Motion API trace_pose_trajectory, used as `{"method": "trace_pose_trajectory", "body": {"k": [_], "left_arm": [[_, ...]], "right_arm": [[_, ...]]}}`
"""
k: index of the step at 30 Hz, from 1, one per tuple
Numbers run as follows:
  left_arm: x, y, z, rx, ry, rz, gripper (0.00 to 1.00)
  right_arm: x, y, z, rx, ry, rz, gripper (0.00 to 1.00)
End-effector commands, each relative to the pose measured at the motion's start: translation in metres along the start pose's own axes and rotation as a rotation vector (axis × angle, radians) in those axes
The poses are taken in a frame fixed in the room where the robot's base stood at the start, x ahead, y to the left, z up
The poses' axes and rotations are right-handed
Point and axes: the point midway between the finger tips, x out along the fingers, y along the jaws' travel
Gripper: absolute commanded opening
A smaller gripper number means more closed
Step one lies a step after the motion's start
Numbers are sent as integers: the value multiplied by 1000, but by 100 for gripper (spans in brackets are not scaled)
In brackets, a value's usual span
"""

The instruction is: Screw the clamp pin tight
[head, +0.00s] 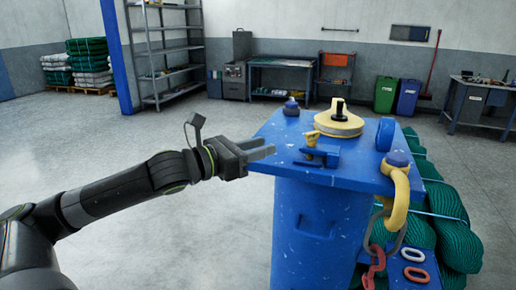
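A small blue clamp (322,157) sits near the front of the blue bench top. A yellow piece (312,138), which may be the clamp pin, stands up at its left end; its thread and how far it is in cannot be made out. My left gripper (268,149) is at the left edge of the bench top, to the left of the clamp and apart from it. Its two grey fingers point right toward the clamp, look parted and hold nothing. My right gripper is not in view.
The blue bench top (285,135) also carries a yellow wheel (338,124) with a black knob, a dark-topped blue knob (291,107) and a blue disc (385,134). A yellow hook (398,200) hangs at the right corner above chain links. Green nets (450,225) lie right. Floor at left is clear.

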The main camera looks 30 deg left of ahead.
Motion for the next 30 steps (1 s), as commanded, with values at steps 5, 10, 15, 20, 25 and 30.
{"method": "trace_pose_trajectory", "body": {"k": [5, 10, 15, 20, 25, 30], "left_arm": [[0, 0, 0, 0, 0, 0, 32], [0, 0, 0, -1, 0, 0, 32], [-1, 0, 2, -112, 1, -2, 32], [-2, 1, 4, -420, 4, -6, 32], [-5, 1, 4, -811, 8, -9, 32], [-8, 2, 3, -1201, 12, -8, 32]], "right_arm": [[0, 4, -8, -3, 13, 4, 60], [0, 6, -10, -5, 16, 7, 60], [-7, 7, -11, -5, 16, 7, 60], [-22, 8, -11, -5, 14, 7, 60], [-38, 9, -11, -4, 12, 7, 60], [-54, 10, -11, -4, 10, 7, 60]]}}
